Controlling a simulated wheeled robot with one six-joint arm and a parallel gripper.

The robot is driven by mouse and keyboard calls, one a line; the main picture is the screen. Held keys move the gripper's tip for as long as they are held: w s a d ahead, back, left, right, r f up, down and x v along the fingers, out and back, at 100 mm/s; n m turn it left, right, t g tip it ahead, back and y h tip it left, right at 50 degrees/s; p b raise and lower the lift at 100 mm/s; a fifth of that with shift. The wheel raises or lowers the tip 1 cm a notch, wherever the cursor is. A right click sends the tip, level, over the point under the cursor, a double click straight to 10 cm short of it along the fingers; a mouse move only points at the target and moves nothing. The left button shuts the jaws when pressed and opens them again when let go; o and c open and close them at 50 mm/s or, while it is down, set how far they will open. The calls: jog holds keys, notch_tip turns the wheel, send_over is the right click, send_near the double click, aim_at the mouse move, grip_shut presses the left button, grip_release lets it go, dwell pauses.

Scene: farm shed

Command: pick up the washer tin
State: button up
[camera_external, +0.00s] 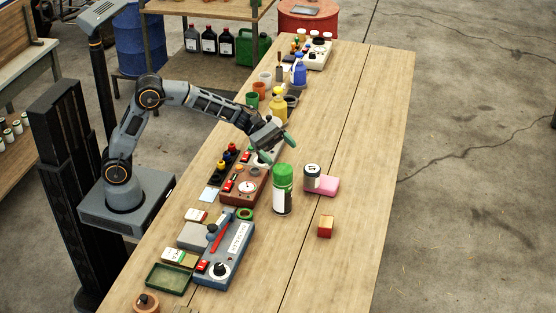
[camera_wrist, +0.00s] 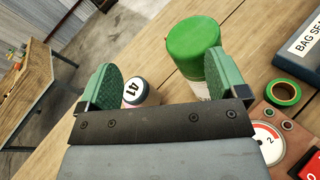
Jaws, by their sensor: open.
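My gripper (camera_external: 278,148) is open and empty, above the table and to the upper left of the tin. Its green pads also frame the wrist view (camera_wrist: 160,80).
A tall green-capped can (camera_external: 282,190) stands just left of the tin and rises between it and the panels. A red-and-yellow box (camera_external: 325,227) lies nearer. The table's right side is clear.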

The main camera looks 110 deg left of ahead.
jog(key=w+a+f+n+t+y, duration=0.25)
jog(key=a+n+t, duration=0.2)
jog(key=a, duration=0.35)
send_near(312, 168)
jog(key=w, duration=0.3)
jog(key=shift+n+g+h, duration=0.25)
jog(key=shift+n+g, duration=0.2)
jog(key=shift+d+p+x, duration=0.15)
jog(key=shift+x, duration=1.65)
jog(key=shift+d+p+x, duration=0.15)
jog(key=shift+x, duration=1.7)
jog(key=shift+s+r, duration=0.15)
jog(key=shift+r, duration=0.05)
jog(key=c, duration=1.2)
